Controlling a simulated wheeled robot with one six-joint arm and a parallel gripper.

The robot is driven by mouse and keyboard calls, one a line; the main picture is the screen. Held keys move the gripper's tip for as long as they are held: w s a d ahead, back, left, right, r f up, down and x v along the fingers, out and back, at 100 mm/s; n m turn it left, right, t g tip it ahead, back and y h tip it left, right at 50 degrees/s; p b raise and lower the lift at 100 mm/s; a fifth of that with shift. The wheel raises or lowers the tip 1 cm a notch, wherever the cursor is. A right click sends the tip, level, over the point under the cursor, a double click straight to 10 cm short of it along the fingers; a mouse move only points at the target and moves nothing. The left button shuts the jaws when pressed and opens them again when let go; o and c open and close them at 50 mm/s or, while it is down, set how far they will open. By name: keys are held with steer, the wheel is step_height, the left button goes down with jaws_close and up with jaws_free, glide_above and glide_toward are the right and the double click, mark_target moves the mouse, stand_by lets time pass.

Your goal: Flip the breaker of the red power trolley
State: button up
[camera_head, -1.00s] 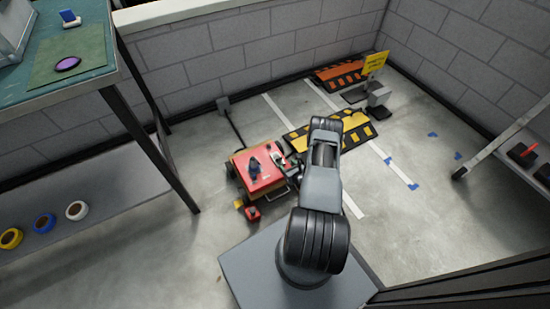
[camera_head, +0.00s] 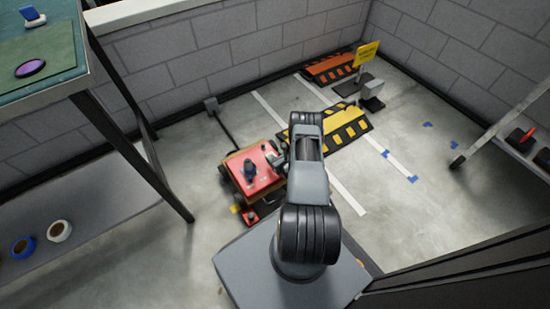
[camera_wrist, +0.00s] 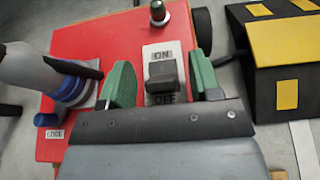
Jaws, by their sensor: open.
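The red power trolley (camera_head: 262,182) stands on the floor in the middle of the head view, left of my arm. Its red top (camera_wrist: 95,45) fills much of the wrist view. The breaker (camera_wrist: 162,78) is a dark lever on a white plate marked ON above it and OFF below it. Which way the lever is tilted is hard to tell. My gripper (camera_wrist: 163,86) is open, with one green finger on each side of the breaker in the picture. I cannot tell whether either finger touches it.
A blue and white plug-like part (camera_wrist: 70,82) near a LOCK label is left of my gripper. A metal knob (camera_wrist: 157,12) stands beyond the breaker. A yellow-black ramp (camera_head: 345,130) lies right of the trolley. A workbench stands left.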

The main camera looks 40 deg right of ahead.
steer(key=shift+c, duration=0.3)
steer(key=c, duration=0.9)
steer(key=shift+o, duration=0.2)
steer(key=shift+w+r+g+p, duration=0.3)
steer(key=shift+w+g+p, duration=0.1)
steer(key=shift+g, duration=0.4)
steer(key=shift+w+f+g, duration=0.1)
steer(key=shift+w+g, duration=0.1)
steer(key=shift+g, duration=0.45)
steer(key=shift+w+f+g, duration=0.1)
steer(key=shift+w+g, duration=0.05)
steer(key=shift+g, duration=0.5)
steer(key=shift+d, duration=0.1)
steer(key=o, duration=0.9)
